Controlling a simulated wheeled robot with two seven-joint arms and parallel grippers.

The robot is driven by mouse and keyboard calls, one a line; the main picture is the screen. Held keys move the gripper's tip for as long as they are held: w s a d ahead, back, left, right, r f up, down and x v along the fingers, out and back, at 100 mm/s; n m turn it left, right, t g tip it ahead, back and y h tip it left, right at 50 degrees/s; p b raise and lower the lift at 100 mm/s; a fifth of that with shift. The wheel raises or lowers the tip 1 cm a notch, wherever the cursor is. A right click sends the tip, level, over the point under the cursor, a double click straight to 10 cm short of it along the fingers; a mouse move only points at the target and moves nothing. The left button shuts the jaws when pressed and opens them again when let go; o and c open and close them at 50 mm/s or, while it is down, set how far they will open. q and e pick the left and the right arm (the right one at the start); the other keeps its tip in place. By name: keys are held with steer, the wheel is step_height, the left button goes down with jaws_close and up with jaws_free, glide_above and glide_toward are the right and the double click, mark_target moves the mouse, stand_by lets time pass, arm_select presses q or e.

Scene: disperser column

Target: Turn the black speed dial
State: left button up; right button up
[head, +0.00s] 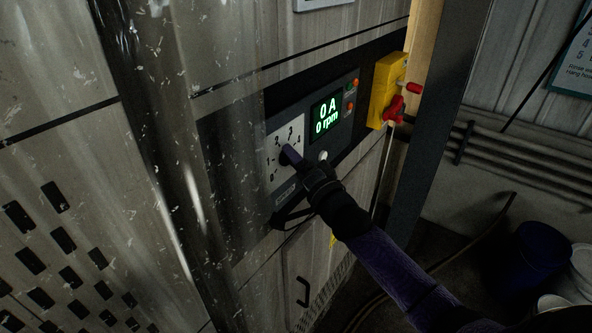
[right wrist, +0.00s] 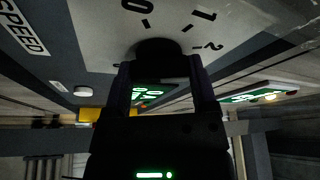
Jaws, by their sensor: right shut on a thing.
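The black speed dial (right wrist: 158,48) sits on a pale plate (head: 273,167) marked with numerals, on the dark control panel. In the right wrist view it lies between the two fingers of my right gripper (right wrist: 163,76), near numerals 0, 1 and 2. In the head view my right gripper (head: 291,155) reaches the plate from the lower right and hides most of the dial. It is shut on the dial. The dial's pointer mark cannot be made out. The green display (head: 326,114) reads 0 A and 0 rpm. My left gripper is not in view.
A white round button (head: 323,156) sits right of the plate, and small lit buttons (head: 349,107) beside the display. A yellow box with a red handle (head: 394,108) is farther right. A dark post (head: 432,125) stands beyond it. A blue bin (head: 541,252) is at lower right.

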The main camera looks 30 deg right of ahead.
steer(key=shift+d+f+n+g+y+b, duration=0.1)
steer(key=shift+n+g+y+b, duration=0.35)
steer(key=shift+n+y+b, duration=2.75)
steer(key=shift+f+n+g+y+b, duration=0.1)
steer(key=shift+n+g+y+b, duration=0.55)
steer(key=shift+n, duration=5)
steer(key=shift+d+f+n+g+y+b, duration=0.1)
steer(key=shift+n+g+y+b, duration=0.2)
steer(key=shift+n+y+b, duration=2.85)
steer(key=n+h+p, duration=0.2)
steer(key=n+p, duration=0.1)
steer(key=shift+r, duration=0.1)
steer(key=o, duration=1.2)
steer(key=shift+r, duration=0.1)
steer(key=shift+c, duration=0.2)
